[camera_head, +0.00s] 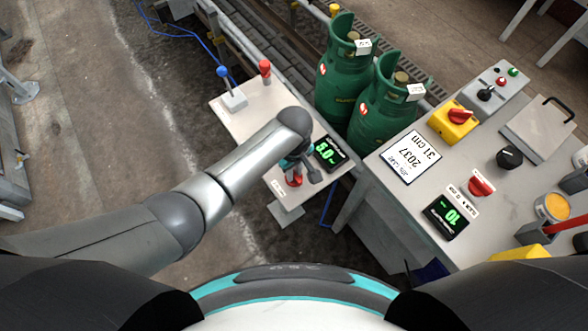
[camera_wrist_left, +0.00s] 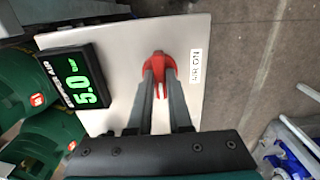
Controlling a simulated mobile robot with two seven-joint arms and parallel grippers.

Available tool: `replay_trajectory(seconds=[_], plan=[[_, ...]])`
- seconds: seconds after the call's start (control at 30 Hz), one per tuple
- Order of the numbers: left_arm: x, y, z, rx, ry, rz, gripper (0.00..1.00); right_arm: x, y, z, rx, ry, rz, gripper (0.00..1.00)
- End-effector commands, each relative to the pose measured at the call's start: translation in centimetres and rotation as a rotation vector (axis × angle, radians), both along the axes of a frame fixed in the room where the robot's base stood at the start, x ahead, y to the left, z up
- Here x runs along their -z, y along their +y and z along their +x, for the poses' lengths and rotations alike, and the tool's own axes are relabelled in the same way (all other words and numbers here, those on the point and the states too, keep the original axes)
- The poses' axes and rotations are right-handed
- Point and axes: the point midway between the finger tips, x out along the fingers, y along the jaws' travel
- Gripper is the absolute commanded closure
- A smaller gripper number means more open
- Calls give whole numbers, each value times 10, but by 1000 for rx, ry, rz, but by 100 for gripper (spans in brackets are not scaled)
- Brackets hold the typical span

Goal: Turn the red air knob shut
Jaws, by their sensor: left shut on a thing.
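The red air knob (camera_head: 294,181) is on the light panel at the middle of the head view, partly hidden by my left gripper (camera_head: 301,170). In the left wrist view the knob (camera_wrist_left: 158,62) lies between the fingertips of my left gripper (camera_wrist_left: 160,82), which is shut on it. A small white label (camera_wrist_left: 195,67) beside the knob seems to read AIR ON. A black display (camera_wrist_left: 78,84) on the same panel shows 5.0 in green; it also shows in the head view (camera_head: 329,152). My right gripper is not in view.
Two green gas cylinders (camera_head: 388,115) stand just behind the panel. A blue-topped lever (camera_head: 223,73) and a red-topped one (camera_head: 265,68) stand on its far part. The right console (camera_head: 440,160) carries another red knob (camera_head: 481,186), a yellow switch box (camera_head: 452,120) and a display (camera_head: 442,216).

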Motion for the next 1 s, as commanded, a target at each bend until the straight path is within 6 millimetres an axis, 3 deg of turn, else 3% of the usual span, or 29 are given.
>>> replay_trajectory(seconds=[0.57,1.0], plan=[[-1,0,-1,54,2,0,100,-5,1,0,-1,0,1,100],[-2,-1,-2,393,5,-1,100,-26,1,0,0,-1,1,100]])
